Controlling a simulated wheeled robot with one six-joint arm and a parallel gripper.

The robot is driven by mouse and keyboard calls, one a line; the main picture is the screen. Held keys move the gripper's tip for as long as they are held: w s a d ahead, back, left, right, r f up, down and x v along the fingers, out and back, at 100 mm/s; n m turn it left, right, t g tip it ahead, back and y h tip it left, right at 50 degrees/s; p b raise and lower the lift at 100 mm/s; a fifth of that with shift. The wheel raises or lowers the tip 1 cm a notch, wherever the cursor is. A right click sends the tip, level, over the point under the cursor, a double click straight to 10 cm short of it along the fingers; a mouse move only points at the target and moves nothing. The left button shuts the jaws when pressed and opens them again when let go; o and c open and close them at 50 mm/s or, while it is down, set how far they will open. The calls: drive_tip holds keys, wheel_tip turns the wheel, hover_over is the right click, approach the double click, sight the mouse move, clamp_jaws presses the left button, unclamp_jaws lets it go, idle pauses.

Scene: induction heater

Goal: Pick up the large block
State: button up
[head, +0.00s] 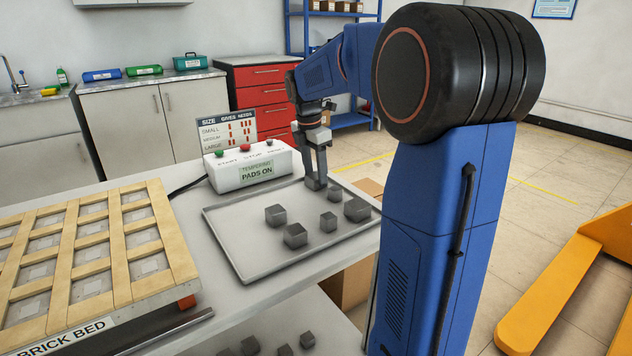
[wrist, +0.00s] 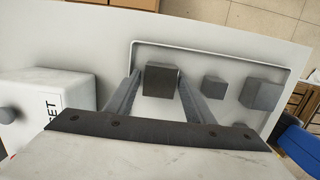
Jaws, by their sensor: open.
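Several grey blocks of differing size stand on a shallow tray (head: 240,255). Two bigger ones are a front block (head: 295,235) and a right block (head: 357,209); I cannot tell for sure which is the large block. My gripper (head: 316,184) points down over the tray's back part, its jaws open and empty. In the wrist view a dark block (wrist: 161,80) shows between the two fingers, beyond their tips or level with them; I cannot tell which. A smaller block (wrist: 213,88) and a bigger one (wrist: 262,94) stand to the right of the fingers.
A white control box (head: 250,166) with buttons stands behind the tray, close to my gripper. A wooden-slatted brick bed (head: 118,285) lies at the left. More blocks (head: 250,345) sit on a lower shelf. A yellow pallet jack (head: 560,270) stands on the floor at right.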

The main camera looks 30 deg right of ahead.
clamp_jaws()
drive_tip(key=shift+r, duration=0.1)
